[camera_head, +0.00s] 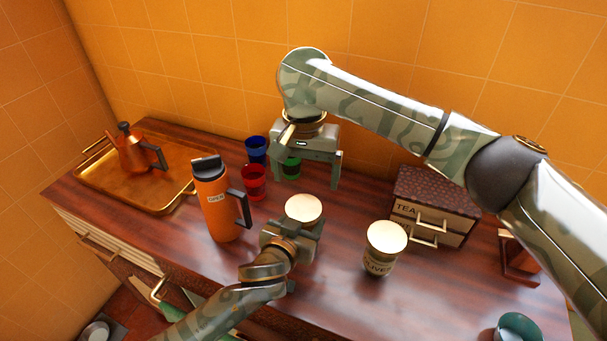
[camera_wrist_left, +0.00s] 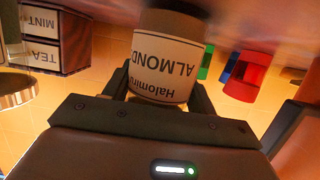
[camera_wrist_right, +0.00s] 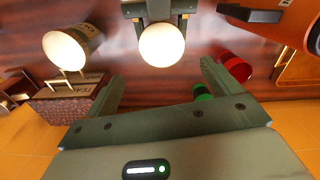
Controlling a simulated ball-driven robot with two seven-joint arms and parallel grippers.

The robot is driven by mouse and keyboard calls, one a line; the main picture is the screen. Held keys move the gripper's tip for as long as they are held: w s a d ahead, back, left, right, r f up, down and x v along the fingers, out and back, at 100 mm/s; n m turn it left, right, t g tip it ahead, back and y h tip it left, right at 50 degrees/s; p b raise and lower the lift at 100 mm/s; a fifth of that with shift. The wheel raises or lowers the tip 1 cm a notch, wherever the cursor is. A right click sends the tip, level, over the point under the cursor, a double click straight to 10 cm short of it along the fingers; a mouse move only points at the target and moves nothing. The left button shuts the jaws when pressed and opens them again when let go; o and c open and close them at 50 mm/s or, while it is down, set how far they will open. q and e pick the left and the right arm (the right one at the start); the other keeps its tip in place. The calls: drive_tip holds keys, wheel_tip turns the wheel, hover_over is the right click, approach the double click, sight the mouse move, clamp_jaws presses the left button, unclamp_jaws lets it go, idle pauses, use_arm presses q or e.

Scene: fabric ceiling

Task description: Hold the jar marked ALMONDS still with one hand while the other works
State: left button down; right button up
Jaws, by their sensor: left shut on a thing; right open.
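The jar marked ALMONDS (camera_wrist_left: 165,65) stands upright on the counter with a pale round lid (camera_head: 304,208); its label reads upside down in the left wrist view. My left gripper (camera_head: 300,226) is shut around its side, and the lid shows above the jaws. My right gripper (camera_head: 308,176) is open and empty, pointing down above the counter just behind the jar. In the right wrist view the lid (camera_wrist_right: 162,45) shows beyond the gap between the open fingers, apart from them.
An orange flask (camera_head: 213,200) stands left of the jar. Red (camera_head: 253,182), blue (camera_head: 256,147) and green (camera_head: 291,168) cups stand behind. A jar ending in "IVES" (camera_head: 378,262) and a drawer box (camera_head: 440,190) stand right. A tray (camera_head: 150,197) holds a copper kettle (camera_head: 133,153).

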sight(304, 207)
drive_tip(key=shift+s+a+f+m, duration=0.1)
drive_tip(key=shift+s+a+m, duration=0.05)
drive_tip(key=shift+m, duration=0.55)
drive_tip(key=shift+f, duration=0.25)
drive_tip(key=shift+m, duration=0.3)
wheel_tip(304, 207, down, 8)
drive_tip(key=shift+r, duration=0.25)
drive_tip(key=shift+c, duration=0.2)
drive_tip(key=c, duration=1)
drive_tip(key=shift+o, duration=0.2)
drive_tip(key=n, duration=1)
